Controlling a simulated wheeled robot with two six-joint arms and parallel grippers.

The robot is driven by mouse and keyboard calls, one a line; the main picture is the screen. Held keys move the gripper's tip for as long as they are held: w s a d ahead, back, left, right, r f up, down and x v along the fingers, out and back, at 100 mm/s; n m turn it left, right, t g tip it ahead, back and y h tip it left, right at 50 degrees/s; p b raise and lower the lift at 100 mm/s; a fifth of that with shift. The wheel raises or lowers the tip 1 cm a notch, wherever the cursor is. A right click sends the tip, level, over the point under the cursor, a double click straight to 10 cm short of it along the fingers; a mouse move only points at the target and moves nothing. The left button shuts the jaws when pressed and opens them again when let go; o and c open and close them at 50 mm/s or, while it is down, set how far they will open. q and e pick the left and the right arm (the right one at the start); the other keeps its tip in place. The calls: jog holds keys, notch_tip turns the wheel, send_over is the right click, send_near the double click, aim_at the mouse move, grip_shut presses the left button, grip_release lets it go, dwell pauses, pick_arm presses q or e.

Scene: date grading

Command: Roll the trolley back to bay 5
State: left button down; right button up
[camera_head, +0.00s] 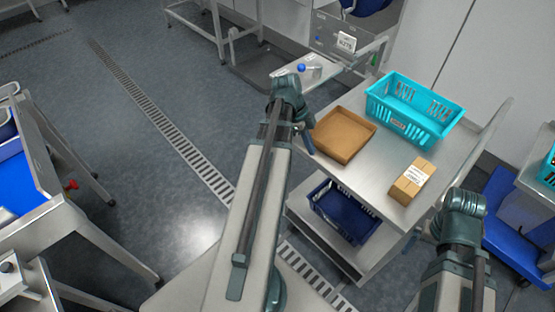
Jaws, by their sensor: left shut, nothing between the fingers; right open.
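The trolley (376,171) is a two-level steel cart right of centre. Its top carries a turquoise slatted crate (415,105), a brown shallow tray (345,135) and a small cardboard box (411,181) with a white label. A dark blue crate (342,212) sits on its lower shelf. A raised steel rail (496,125) stands along its right end. My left gripper (309,148) is shut and empty, at the trolley's left edge by the brown tray; I cannot tell whether it touches. My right gripper (437,230) is open, near the front right corner, partly hidden by its wrist. No bay 5 marking is legible.
A floor drain grate (150,120) runs diagonally across the grey floor. A steel table (70,215) stands at the left. A steel stand with a small white sign (345,41) is behind the trolley. A blue cart (510,225) is close on the right. The left-centre floor is clear.

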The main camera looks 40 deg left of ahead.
pick_arm(q)
jog(key=s+a+f+m+t+b, duration=0.1)
jog(key=s+a+f+m+b, duration=0.15)
jog(key=a, duration=0.35)
jog(key=s+a+f+m+t+b, duration=0.1)
jog(key=s+a+f+t+b, duration=0.15)
jog(key=a, duration=0.45)
jog(key=s+a+f+m+t+b, duration=0.1)
jog(key=s+a+b, duration=0.1)
jog(key=s+a, duration=0.3)
jog(key=w+d+f+b, duration=0.3)
jog(key=w+f+b, duration=0.5)
jog(key=w, duration=0.2)
jog(key=shift+d, duration=0.15)
pick_arm(e)
notch_tip(320, 180, down, 17)
pick_arm(q)
jog(key=shift+f, duration=0.1)
pick_arm(e)
jog(key=shift+r, duration=0.1)
